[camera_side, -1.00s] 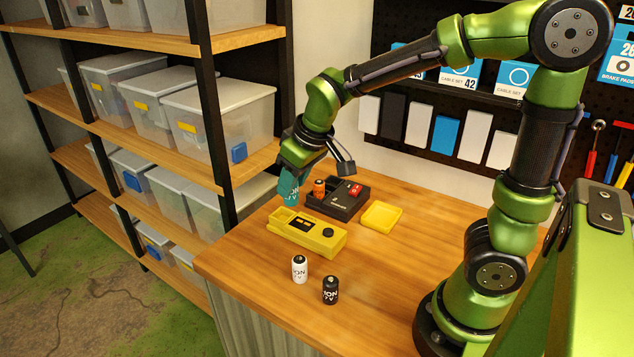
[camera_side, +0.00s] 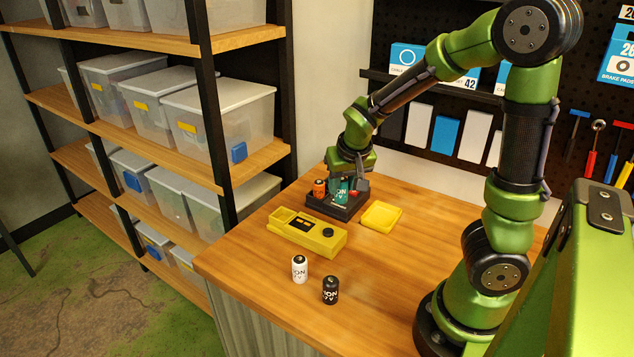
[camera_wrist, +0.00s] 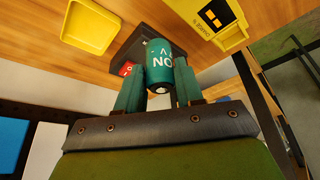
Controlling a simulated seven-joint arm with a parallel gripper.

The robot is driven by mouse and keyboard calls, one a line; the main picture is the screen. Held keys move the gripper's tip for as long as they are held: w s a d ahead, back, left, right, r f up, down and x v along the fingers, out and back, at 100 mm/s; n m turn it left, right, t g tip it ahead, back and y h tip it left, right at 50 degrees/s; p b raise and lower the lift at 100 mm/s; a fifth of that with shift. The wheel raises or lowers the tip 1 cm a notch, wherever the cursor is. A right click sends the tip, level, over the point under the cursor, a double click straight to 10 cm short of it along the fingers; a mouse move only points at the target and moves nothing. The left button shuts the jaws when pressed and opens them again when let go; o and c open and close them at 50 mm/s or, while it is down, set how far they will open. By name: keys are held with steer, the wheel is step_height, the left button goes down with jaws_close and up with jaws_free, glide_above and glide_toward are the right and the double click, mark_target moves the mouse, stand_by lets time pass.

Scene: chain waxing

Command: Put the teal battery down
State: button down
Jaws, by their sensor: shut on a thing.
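My gripper (camera_side: 347,182) is shut on the teal battery (camera_side: 340,191), which is upright at the black charger (camera_side: 343,212). In the wrist view the teal battery (camera_wrist: 160,62) sits between the two fingers (camera_wrist: 160,88), with the dark charger (camera_wrist: 125,40) beyond it. I cannot tell whether its lower end touches the charger. An orange battery (camera_side: 319,188) stands in the charger's left part. A red part of the charger (camera_wrist: 127,68) shows beside the left finger; the gripper hides much of the charger's right side.
A yellow device (camera_side: 310,234) with an open compartment lies in front of the charger. A yellow tray or lid (camera_side: 381,216) lies to its right. A white battery (camera_side: 299,269) and a black battery (camera_side: 330,290) stand near the front. The table's right middle is clear.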

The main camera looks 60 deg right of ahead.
steer(key=s+d+f+m+g+h, duration=0.15)
steer(key=s+d+m+g, duration=0.35)
steer(key=d+m, duration=0.55)
steer(key=shift+m+t, duration=0.25)
steer(key=shift+t, duration=0.35)
steer(key=shift+s+a+f, duration=0.15)
steer(key=shift+s+f, duration=0.05)
steer(key=shift+f, duration=1.05)
steer(key=shift+s+a+f, duration=0.2)
steer(key=shift+s+f, duration=0.05)
steer(key=shift+f, duration=1)
steer(key=shift+s+a+f, duration=0.15)
steer(key=shift+s+f, duration=0.05)
steer(key=shift+f, duration=1.05)
steer(key=c, duration=0.7)
jaws_free()
steer(key=v, duration=1.2)
steer(key=s+a+r+n+t+y, duration=0.1)
steer(key=a+r+n+t+y, duration=0.1)
steer(key=a+n, duration=0.3)
steer(key=s+a+r+n+t+y, duration=0.1)
steer(key=a+r+n+t+y, duration=0.1)
steer(key=a, duration=0.7)
steer(key=s+a+r+n+t+y, duration=0.1)
steer(key=a+r+n+t+y, duration=0.1)
steer(key=a+r+n, duration=0.4)
steer(key=shift+s+a+n+t, duration=0.2)
steer(key=shift+a+n+t, duration=0.5)
steer(key=shift+a+n, duration=0.1)
